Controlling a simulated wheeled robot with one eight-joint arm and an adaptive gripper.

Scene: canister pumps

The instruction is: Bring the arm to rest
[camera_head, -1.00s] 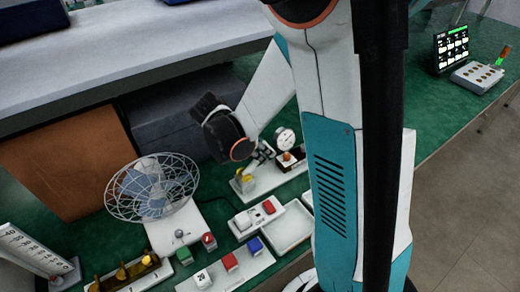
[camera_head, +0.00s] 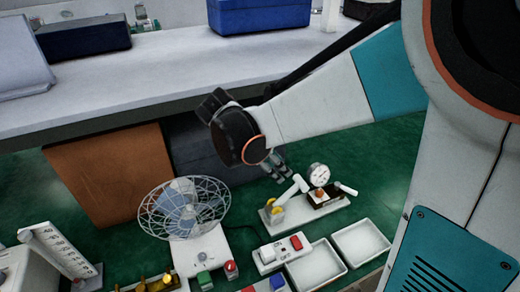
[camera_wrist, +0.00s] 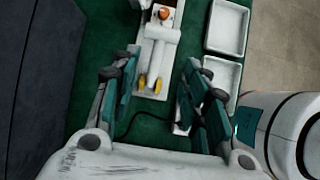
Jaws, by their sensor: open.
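My gripper (camera_head: 276,167) is open and empty, with its fingers apart in the wrist view (camera_wrist: 158,100). In the head view it hangs to the upper left of a white pump fixture (camera_head: 290,216), with visible space between them. The fixture carries a round gauge (camera_head: 319,175), yellow parts (camera_head: 274,208) and a white lever. In the wrist view the fixture (camera_wrist: 146,88) lies beyond and between the fingers, its yellow parts nearest. My arm reaches in from the right, and its upper links hide the right side of the head view.
A wire-caged fan (camera_head: 184,207) stands left of the fixture. A switch box with a red button (camera_head: 296,243) and white trays (camera_head: 362,244) stand in front. A pale shelf (camera_head: 150,85) runs behind and above, bearing a blue box (camera_head: 260,16). An orange-brown panel (camera_head: 112,178) stands beneath it.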

